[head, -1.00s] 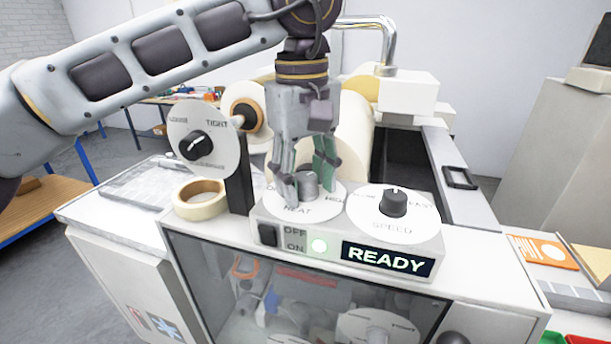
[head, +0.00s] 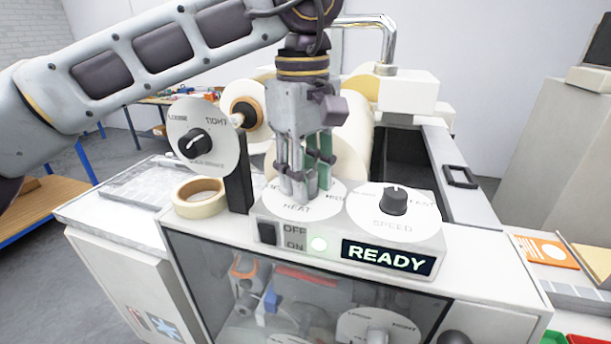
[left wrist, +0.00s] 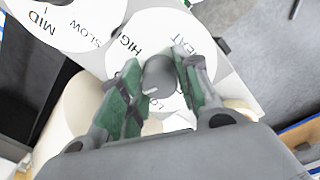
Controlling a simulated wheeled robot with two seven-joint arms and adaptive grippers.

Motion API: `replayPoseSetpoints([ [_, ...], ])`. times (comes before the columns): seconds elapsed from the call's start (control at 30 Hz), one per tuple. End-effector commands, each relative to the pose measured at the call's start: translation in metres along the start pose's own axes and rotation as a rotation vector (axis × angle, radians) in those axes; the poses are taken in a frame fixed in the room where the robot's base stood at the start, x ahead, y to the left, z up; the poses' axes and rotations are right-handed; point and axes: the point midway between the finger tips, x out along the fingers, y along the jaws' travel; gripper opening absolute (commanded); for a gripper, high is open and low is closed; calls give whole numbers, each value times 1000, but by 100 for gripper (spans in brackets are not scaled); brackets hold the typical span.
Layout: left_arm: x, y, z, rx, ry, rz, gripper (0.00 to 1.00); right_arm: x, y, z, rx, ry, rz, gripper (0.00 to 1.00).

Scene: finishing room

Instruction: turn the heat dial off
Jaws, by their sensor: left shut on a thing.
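The heat dial (left wrist: 158,74) is a grey knob on a white disc marked HEAT (head: 297,208). My left gripper (head: 304,190) comes down on it from above, its fingers shut on the knob from both sides. In the left wrist view, the green-padded fingers (left wrist: 152,82) flank the knob, and a pale pointer mark shows on its side toward the gripper. In the head view, the fingers hide most of the knob. My right gripper is not in view.
The black speed dial (head: 394,201) stands close to the right of the heat dial. A round tension dial (head: 196,142) stands upright at left on a black post. A tape roll (head: 200,197) lies below it. White rollers stand behind the gripper.

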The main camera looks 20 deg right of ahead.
Motion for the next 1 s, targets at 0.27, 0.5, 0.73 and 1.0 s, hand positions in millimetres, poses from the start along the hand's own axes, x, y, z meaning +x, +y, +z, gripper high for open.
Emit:
replayPoseSetpoints([
  [0.27,0,1,0,-206,7,2,9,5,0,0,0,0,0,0],
  [0.5,0,1,0,-394,13,3,9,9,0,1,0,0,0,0],
  [0.73,0,1,0,-574,21,3,9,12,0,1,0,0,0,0],
  [1.0,0,2,0,-787,28,2,9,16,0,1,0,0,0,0],
])
